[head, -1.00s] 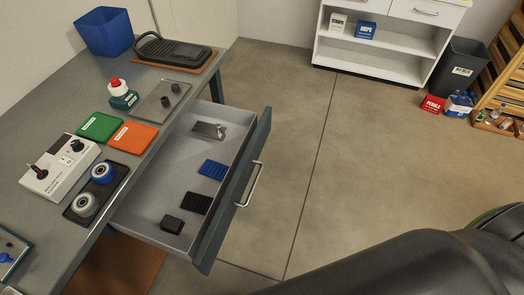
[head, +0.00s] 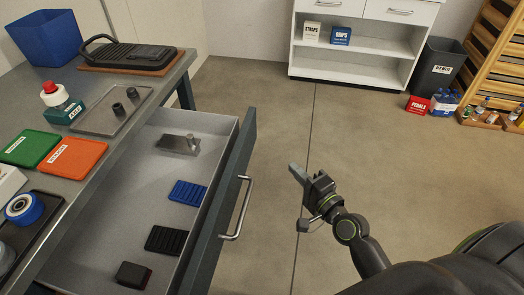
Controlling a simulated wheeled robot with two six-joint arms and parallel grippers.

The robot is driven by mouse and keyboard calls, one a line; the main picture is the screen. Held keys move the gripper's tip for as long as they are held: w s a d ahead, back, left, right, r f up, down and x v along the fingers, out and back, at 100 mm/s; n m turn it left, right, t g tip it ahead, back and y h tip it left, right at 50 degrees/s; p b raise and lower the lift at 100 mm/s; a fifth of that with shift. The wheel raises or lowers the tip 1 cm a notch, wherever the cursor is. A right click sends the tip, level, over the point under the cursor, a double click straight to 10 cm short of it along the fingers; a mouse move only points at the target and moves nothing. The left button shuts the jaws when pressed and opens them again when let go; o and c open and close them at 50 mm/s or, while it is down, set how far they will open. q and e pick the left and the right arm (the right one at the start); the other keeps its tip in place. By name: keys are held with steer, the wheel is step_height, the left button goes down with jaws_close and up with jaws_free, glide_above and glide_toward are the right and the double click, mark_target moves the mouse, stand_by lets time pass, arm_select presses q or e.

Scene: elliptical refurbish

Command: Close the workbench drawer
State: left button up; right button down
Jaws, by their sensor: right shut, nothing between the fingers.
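The workbench drawer (head: 232,185) stands pulled out from the workbench (head: 135,105), on the left in the head view. Its front panel carries a metal bar handle (head: 240,208). Inside lie a grey metal part (head: 179,143), a blue ribbed pad (head: 187,192), a black ribbed pad (head: 166,240) and a small black block (head: 133,274). My right gripper (head: 294,170) is shut and empty, to the right of the handle and apart from it, over the floor. My left gripper is not in view.
The bench top holds a blue bin (head: 46,38), a black device (head: 128,57), a metal tray (head: 112,108), a bottle (head: 58,98), and green and orange trays (head: 76,158). A white shelf unit (head: 350,65) and dark bin (head: 436,75) stand at the back. Floor right of the drawer is clear.

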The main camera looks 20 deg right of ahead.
steer(key=p, duration=0.2)
glide_toward(252, 136)
steer(key=w+d, duration=0.2)
steer(key=w, duration=0.2)
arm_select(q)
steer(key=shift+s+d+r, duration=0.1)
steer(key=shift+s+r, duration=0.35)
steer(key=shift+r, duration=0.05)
arm_select(e)
steer(key=shift+w+a+f, duration=0.15)
steer(key=shift+w+a, duration=0.4)
steer(key=shift+a, duration=0.2)
steer(key=shift+w+a+f, duration=0.15)
steer(key=shift+w+a, duration=0.35)
steer(key=shift+a, duration=0.2)
